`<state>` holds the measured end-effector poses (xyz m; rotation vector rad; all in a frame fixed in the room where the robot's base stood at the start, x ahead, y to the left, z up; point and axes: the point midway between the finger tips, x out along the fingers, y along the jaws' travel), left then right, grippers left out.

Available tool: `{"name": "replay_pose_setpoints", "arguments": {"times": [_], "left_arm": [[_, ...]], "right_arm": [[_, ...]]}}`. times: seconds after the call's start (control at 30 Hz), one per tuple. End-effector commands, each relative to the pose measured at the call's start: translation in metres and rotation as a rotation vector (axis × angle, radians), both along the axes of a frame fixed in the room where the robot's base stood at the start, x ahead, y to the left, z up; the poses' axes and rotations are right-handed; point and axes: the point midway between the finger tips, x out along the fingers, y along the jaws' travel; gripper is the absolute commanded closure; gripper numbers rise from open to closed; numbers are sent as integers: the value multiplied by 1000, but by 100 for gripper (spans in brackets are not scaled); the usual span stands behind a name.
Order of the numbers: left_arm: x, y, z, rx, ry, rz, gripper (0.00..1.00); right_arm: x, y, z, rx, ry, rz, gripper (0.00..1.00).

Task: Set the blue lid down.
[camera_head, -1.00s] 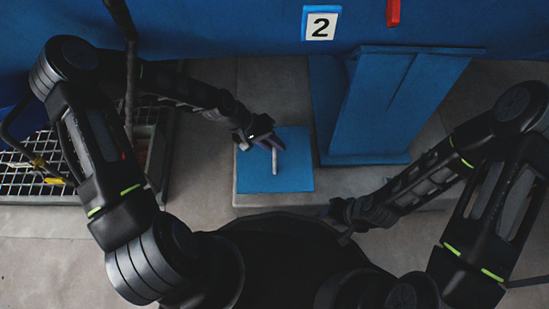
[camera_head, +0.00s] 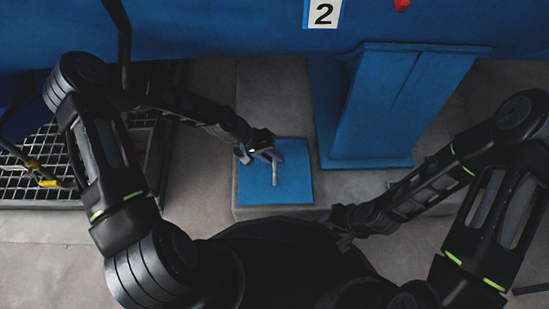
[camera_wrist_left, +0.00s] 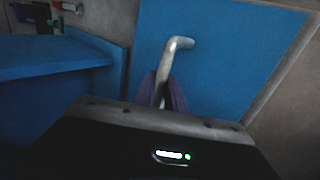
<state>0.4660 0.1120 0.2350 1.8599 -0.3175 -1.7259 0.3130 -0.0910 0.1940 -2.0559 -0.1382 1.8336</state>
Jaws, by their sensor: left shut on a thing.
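The blue lid (camera_head: 296,186) is a flat square plate with a pale metal bar handle (camera_head: 275,174) standing on its top. In the left wrist view the lid (camera_wrist_left: 215,60) fills the upper right, and the handle (camera_wrist_left: 181,43) runs down between my purple-grey fingertips (camera_wrist_left: 163,92). My right gripper (camera_head: 340,219) is low at the right of the lid, its fingers too dark to read.
A blue support (camera_head: 375,105) stands right of the lid on a grey plinth. A blue wall (camera_head: 220,30) with a number 2 sign (camera_head: 323,13) runs across the back. A metal grating (camera_head: 40,165) lies at the left. Bare floor shows at lower left.

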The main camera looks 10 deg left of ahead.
Motion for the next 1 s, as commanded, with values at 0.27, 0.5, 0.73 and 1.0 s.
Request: {"name": "replay_pose_setpoints", "arguments": {"times": [0.27, 0.5, 0.73, 1.0], "left_arm": [[1, -1, -1, -1, -3, 0, 100], [0, 0, -2, 0, 0, 0, 67], [0, 0, -2, 0, 0, 0, 64], [-1, 6, 13, 0, -1, 3, 64]], "right_arm": [[0, 0, -1, 0, 0, 0, 64], [0, 0, -1, 0, 0, 0, 64], [0, 0, -1, 0, 1, 0, 64], [-1, 0, 7, -1, 2, 2, 64]]}}
